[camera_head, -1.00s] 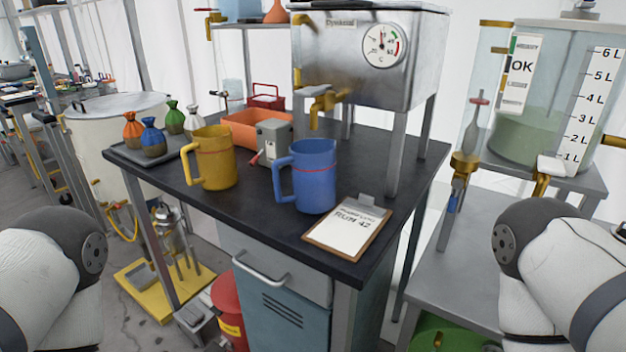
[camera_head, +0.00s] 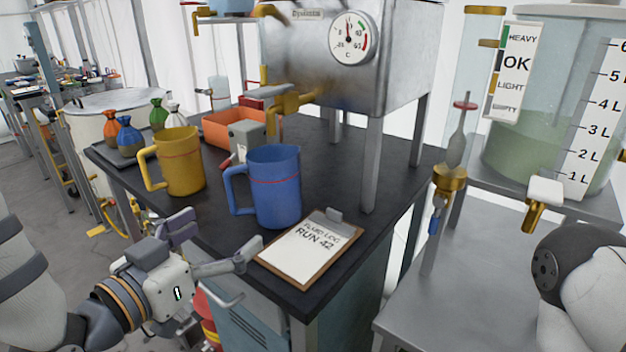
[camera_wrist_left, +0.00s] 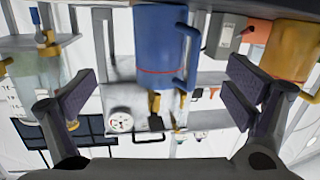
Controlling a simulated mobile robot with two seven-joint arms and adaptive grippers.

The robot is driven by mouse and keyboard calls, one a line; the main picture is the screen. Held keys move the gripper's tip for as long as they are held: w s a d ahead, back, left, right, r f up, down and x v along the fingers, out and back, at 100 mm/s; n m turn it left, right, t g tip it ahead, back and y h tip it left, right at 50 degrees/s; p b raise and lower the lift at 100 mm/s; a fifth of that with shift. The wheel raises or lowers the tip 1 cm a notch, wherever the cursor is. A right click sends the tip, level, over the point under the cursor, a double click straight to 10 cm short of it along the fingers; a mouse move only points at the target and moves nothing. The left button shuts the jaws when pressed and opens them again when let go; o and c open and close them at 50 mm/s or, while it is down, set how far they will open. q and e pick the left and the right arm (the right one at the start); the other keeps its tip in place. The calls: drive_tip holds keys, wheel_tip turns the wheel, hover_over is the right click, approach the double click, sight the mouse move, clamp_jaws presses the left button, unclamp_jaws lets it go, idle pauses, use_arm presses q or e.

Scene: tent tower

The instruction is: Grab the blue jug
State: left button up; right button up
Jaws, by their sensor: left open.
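The blue jug (camera_head: 276,188) stands upright on the dark tabletop (camera_head: 330,180), its handle to the left and a red line around its upper part. My left gripper (camera_head: 216,241) is open and empty at the table's front edge, in front of and below the jug, apart from it. In the left wrist view, which looks upside down, the blue jug (camera_wrist_left: 162,50) shows between and beyond the two spread fingers (camera_wrist_left: 158,98). Of my right arm only a white and dark part shows at the lower right; its gripper is out of view.
A yellow jug (camera_head: 180,162) stands left of the blue one, and a clipboard (camera_head: 305,250) lies right of it at the table edge. Behind are a grey box (camera_head: 247,138), an orange bin (camera_head: 222,130) and a steel tank (camera_head: 340,60) on legs. Small sacks (camera_head: 128,138) sit at left.

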sight(259, 186)
use_arm(q)
drive_tip(key=w+r, duration=0.1)
drive_tip(key=w+d+r, duration=0.1)
drive_tip(key=shift+r+t+h, duration=0.35)
drive_tip(key=shift+t+h, duration=0.05)
drive_tip(key=x, duration=0.6)
drive_tip(key=b+x, duration=0.1)
drive_tip(key=x, duration=0.3)
drive_tip(key=shift+w+a+f, duration=0.25)
drive_tip(key=shift+f, duration=0.1)
drive_tip(key=shift+r, duration=0.1)
drive_tip(key=c, duration=1.9)
drive_tip(key=shift+r, duration=0.1)
use_arm(e)
drive_tip(key=shift+s+f+g, duration=0.3)
drive_tip(key=shift+s+f, duration=0.35)
drive_tip(key=shift+s, duration=0.05)
